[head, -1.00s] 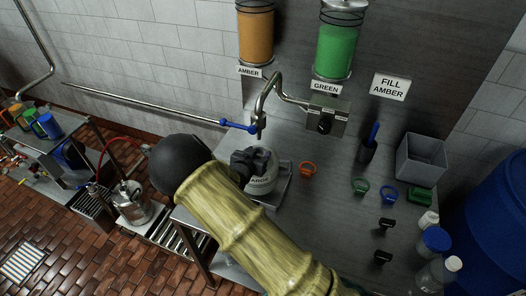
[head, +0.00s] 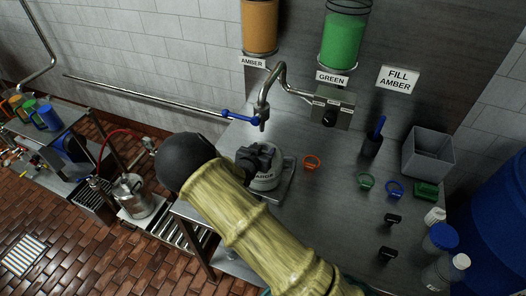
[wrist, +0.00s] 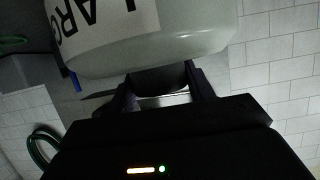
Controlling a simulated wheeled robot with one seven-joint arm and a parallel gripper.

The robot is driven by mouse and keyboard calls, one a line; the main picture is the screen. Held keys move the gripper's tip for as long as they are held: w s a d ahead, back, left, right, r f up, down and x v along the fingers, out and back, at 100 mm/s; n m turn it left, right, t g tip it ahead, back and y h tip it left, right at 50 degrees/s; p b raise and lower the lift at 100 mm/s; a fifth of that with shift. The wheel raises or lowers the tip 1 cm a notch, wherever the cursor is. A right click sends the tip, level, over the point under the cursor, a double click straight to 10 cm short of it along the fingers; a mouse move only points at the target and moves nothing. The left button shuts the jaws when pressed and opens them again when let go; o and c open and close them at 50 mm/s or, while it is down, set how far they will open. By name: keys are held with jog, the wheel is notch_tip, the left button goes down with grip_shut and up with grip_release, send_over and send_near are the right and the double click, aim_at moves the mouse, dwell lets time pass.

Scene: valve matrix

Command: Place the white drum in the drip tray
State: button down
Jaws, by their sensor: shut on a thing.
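The white drum (head: 265,182) is below the metal spout (head: 264,115) on the steel counter. My gripper (head: 254,158) is shut on the drum's narrow top part from above; my arm covers the drum's left side. In the wrist view the drum (wrist: 165,45) fills the top, with part of a printed label, and my fingers (wrist: 163,85) close around its neck. A low square metal tray (head: 289,182), apparently the drip tray, shows beside and beneath the drum. I cannot tell whether the drum touches it.
An orange ring (head: 311,162), a green ring (head: 366,181) and a blue ring (head: 395,188) lie to the right.

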jog(key=shift+a+f, duration=0.1)
jog(key=shift+f, duration=0.05)
jog(key=c, duration=0.6)
grip_release()
jog(key=shift+r, duration=0.2)
jog(key=b+v, duration=0.3)
jog(key=v, duration=0.9)
jog(key=shift+b, duration=0.35)
